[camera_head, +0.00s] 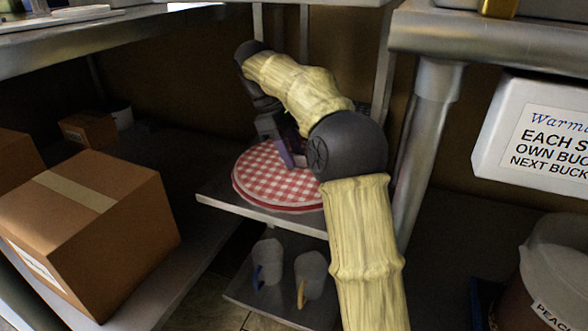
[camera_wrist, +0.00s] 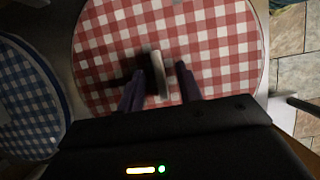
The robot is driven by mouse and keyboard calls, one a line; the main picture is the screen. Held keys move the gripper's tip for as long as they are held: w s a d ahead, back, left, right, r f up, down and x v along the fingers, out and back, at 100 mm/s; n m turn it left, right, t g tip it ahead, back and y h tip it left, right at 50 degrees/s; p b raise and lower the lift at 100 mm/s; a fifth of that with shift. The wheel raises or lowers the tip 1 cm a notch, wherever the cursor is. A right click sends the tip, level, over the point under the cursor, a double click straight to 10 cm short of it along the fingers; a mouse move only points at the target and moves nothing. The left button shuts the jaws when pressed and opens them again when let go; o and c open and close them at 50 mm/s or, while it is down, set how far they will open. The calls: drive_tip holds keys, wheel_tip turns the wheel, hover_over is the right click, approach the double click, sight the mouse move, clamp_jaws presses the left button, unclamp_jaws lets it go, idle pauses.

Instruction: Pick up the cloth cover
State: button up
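A round red-and-white checked cloth cover (camera_head: 265,180) lies flat on a metal shelf below my gripper in the head view. It fills much of the wrist view (camera_wrist: 225,40). A short pale upright tab or handle (camera_wrist: 159,74) stands near its middle, between my fingers. My gripper (camera_wrist: 157,80) is open, with one dark finger on each side of the tab and a gap showing. In the head view my gripper (camera_head: 284,147) is over the cover, partly hidden by my arm. Whether the fingers touch the cloth cannot be told.
A blue-and-white checked round cover (camera_wrist: 28,105) lies to the left in the wrist view. A cardboard box (camera_head: 95,225) stands on the left shelf. Two grey cups (camera_head: 268,262) sit on a lower shelf. A metal post (camera_head: 425,150) and a white box (camera_head: 535,130) are at the right.

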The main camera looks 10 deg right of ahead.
idle(0.3)
clamp_jaws()
wheel_tip(320, 180, up, 4)
drive_tip(key=p, duration=0.4)
drive_tip(key=shift+f, duration=0.1)
drive_tip(key=s+a+b, duration=0.3)
drive_tip(key=s+a, duration=0.7)
drive_tip(key=s, duration=0.4)
drive_tip(key=shift+s+a+f+b, duration=0.15)
drive_tip(key=shift+s+a+b, duration=0.15)
drive_tip(key=shift+a+b, duration=0.05)
drive_tip(key=shift+w, duration=0.1)
